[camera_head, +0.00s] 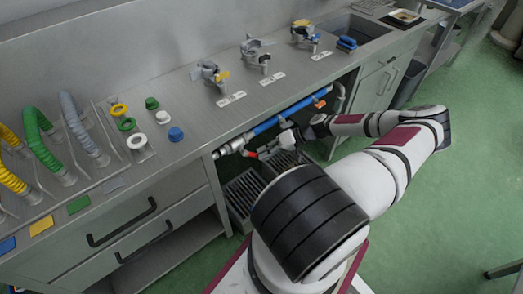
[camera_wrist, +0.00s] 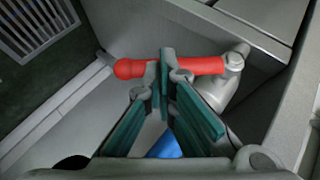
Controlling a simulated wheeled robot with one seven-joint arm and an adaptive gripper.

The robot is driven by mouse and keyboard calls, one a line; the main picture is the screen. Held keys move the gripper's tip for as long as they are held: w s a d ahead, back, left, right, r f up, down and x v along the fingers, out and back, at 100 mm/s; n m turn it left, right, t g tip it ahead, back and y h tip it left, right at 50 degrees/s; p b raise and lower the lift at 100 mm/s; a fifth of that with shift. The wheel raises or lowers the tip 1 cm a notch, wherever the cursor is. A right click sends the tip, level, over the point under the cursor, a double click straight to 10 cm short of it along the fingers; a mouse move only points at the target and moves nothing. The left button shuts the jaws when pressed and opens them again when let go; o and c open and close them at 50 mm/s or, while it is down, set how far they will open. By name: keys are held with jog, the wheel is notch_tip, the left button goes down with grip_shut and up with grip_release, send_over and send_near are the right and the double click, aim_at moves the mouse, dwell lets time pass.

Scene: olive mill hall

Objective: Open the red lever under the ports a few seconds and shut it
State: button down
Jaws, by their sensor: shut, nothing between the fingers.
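The red lever (camera_wrist: 205,66) lies across the upper middle of the wrist view, its rounded end on the left and its other end on a grey pivot fitting (camera_wrist: 232,64). My gripper (camera_wrist: 170,62) is shut and empty, with its green-padded fingertips at the lever and hiding part of its middle; I cannot tell whether they touch it. In the head view a small red part of the lever (camera_head: 252,155) shows beside my gripper (camera_head: 272,149), under the counter. Three grey fittings with clamps, perhaps the ports, stand on the counter above, one of them here (camera_head: 254,53).
A blue pipe (camera_head: 275,123) runs under the counter, with an orange part (camera_head: 318,103) near its right end. Grated crates (camera_head: 243,190) stand below. Steel cabinet walls close in both sides. Coloured hoses and caps sit on the counter (camera_head: 190,112) to the left. Green floor is free at right.

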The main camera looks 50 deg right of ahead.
jog(key=shift+w+a+f+m+t+y+b, duration=0.25)
jog(key=shift+a+f+m+t+y+b, duration=0.45)
jog(key=shift+a+f+y+b, duration=0.95)
jog(key=shift+w+a+f+m+t+y+b, duration=0.25)
jog(key=shift+a+f+m+t+y+b, duration=0.45)
jog(key=shift+b, duration=1.7)
jog(key=shift+d+r+y, duration=0.25)
jog(key=shift+r, duration=0.1)
jog(key=shift+s+d, duration=0.1)
jog(key=v, duration=1.1)
jog(key=shift+s+d, duration=0.25)
jog(key=shift+s, duration=0.05)
